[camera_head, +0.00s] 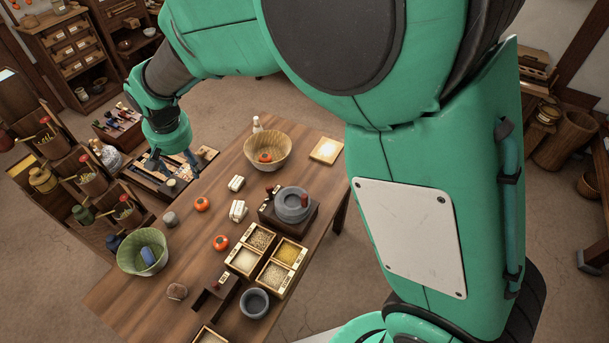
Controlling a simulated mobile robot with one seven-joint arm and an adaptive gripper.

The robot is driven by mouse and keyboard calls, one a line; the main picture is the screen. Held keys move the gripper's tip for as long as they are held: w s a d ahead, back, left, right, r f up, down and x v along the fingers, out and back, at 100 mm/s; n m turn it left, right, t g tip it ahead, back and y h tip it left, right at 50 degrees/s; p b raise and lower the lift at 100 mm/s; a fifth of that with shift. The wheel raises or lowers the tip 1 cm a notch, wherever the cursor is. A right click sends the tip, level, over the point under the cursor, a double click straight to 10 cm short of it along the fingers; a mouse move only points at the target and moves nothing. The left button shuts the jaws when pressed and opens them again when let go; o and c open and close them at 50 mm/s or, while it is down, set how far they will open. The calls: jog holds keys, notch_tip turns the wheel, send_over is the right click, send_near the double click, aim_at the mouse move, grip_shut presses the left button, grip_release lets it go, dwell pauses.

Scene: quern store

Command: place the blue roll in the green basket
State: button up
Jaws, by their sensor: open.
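A small blue roll (148,256) lies inside the green basket (126,258), against its inner wall. The basket is a woven bowl at the left end of the wooden table. My gripper (176,172) is open and points down, up and to the right of the basket and apart from it. I see nothing held between its fingers. It appears above a dark tray at the table's far edge; its exact height cannot be told.
The table (120,294) holds two tomatoes (201,204), white packets (238,210), a grey quern (293,205), a stone bowl (254,303) and grain boxes (246,260). A wicker bowl (268,146) stands at the far side. Shelves with jars (43,180) stand left.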

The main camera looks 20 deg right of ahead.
jog(key=s+d+r+m, duration=0.1)
jog(key=s+d+r, duration=0.2)
jog(key=d+r, duration=0.3)
jog(key=s+d+r+t, duration=0.1)
jog(key=s+d+r, duration=0.25)
jog(key=d, duration=0.45)
jog(key=s+d+r+m, duration=0.1)
jog(key=s+d+r, duration=0.3)
jog(key=d, duration=0.3)
jog(key=s+d+r+t, duration=0.1)
jog(key=s+d, duration=0.6)
jog(key=s, duration=0.3)
jog(key=s+d+r+m+h, duration=0.1)
jog(key=s+d, duration=0.6)
jog(key=s, duration=0.2)
jog(key=shift+s+d+t, duration=0.25)
jog(key=shift+s+t, duration=0.15)
jog(key=shift+f+b, duration=0.9)
